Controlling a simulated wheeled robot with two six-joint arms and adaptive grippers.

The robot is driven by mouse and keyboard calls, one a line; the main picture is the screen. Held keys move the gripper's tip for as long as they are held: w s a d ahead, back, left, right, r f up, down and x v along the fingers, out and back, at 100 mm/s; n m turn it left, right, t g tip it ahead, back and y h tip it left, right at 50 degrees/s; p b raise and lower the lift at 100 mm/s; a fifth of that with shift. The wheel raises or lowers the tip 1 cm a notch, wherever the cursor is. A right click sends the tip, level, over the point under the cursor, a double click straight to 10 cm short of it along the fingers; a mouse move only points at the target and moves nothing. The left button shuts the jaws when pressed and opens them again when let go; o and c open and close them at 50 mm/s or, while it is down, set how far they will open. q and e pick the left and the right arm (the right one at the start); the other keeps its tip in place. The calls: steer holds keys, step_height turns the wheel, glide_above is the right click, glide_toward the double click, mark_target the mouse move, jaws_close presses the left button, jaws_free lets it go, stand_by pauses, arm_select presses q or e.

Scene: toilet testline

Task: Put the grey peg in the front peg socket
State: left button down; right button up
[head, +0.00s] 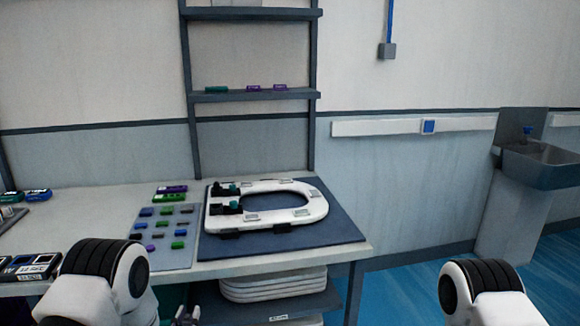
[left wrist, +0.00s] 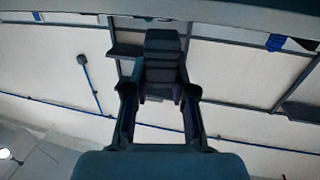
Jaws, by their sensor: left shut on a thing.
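My left gripper (head: 186,318) shows at the bottom edge of the head view, in front of and below the table's front edge. In the left wrist view, its fingers (left wrist: 160,95) are shut on a dark grey block, which looks like the grey peg (left wrist: 162,62). The white toilet seat (head: 312,207) lies on a dark blue mat. Two dark fittings sit on its left end; the nearer one looks like the front peg socket (head: 222,208), and the farther one (head: 219,190) has a teal piece beside it. My right gripper is out of view.
A grey tray (head: 180,258) with several coloured parts lies left of the blue mat (head: 335,236). Black boxes (head: 28,267) lie at the left. Shelves (head: 250,96) rise behind the table. White seats (head: 272,285) are stacked below it. A sink (head: 540,162) stands at right.

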arm_select(q)
steer(key=s+d+r+p, duration=0.1)
steer(key=s+d+r, duration=0.4)
steer(key=s, duration=0.4)
steer(key=shift+d+r, duration=0.2)
steer(key=shift+r, duration=0.05)
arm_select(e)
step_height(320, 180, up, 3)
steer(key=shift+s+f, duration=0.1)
arm_select(q)
steer(key=shift+a, duration=0.1)
